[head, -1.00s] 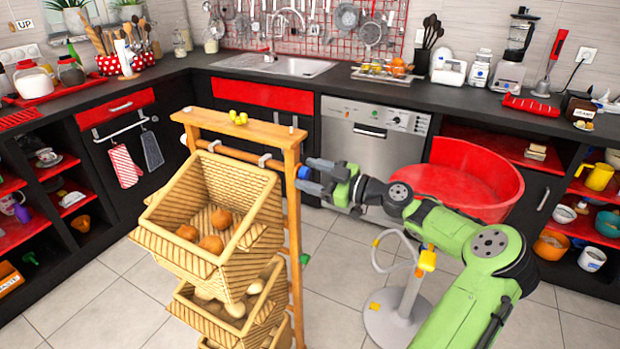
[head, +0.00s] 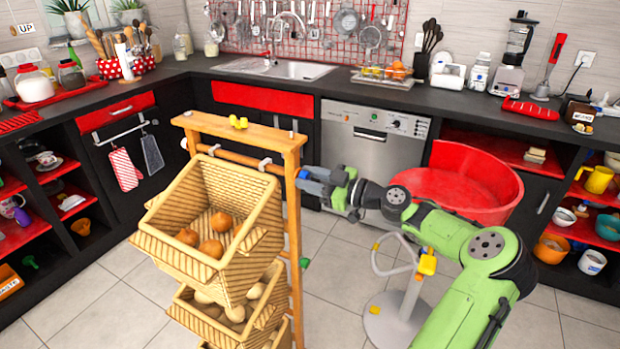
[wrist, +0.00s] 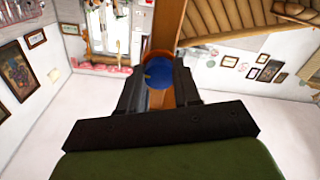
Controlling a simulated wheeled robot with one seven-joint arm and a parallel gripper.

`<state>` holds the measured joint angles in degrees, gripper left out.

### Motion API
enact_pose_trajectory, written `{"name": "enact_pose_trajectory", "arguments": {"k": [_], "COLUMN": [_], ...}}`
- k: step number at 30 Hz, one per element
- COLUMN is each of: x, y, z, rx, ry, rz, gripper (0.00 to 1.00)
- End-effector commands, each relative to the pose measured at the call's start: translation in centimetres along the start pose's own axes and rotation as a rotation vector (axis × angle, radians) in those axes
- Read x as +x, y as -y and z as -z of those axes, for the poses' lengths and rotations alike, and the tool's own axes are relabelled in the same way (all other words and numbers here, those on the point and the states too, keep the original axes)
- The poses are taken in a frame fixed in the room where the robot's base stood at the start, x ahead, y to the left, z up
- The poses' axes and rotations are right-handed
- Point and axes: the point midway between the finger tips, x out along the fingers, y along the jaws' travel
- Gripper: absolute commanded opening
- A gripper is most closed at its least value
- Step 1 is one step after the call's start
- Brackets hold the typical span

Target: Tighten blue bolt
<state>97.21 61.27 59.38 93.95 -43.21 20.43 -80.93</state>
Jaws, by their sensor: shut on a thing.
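The blue bolt (wrist: 158,71) is a round blue head on the wooden post (wrist: 160,98), between my fingertips in the wrist view. In the head view a bit of the bolt (head: 303,173) shows at the right post of the wooden stand (head: 291,225), mostly hidden by my fingers. My gripper (head: 311,181) reaches in from the right and is shut on the bolt. It also shows in the wrist view (wrist: 158,80), with a dark finger on each side of the bolt. The bolt's shaft is hidden.
Stacked wicker baskets (head: 165,246) hang tilted on the stand, holding onions and other food. A large red tub (head: 500,196) sits behind my arm. A grey pedestal (head: 385,325) stands beneath it. Dark counters surround the tiled floor.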

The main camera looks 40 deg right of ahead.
Motion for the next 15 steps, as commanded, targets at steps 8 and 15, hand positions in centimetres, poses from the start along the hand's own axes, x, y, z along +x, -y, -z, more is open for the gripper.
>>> {"name": "enact_pose_trajectory", "arguments": {"k": [8,15], "x": [0.03,0.04], "y": [-0.08,-0.13], "z": [0.24,0.29], "rx": [0.187,0.413], "ry": [0.001,0.003], "rz": [0.001,0.002], "gripper": [0.02,0.02]}}
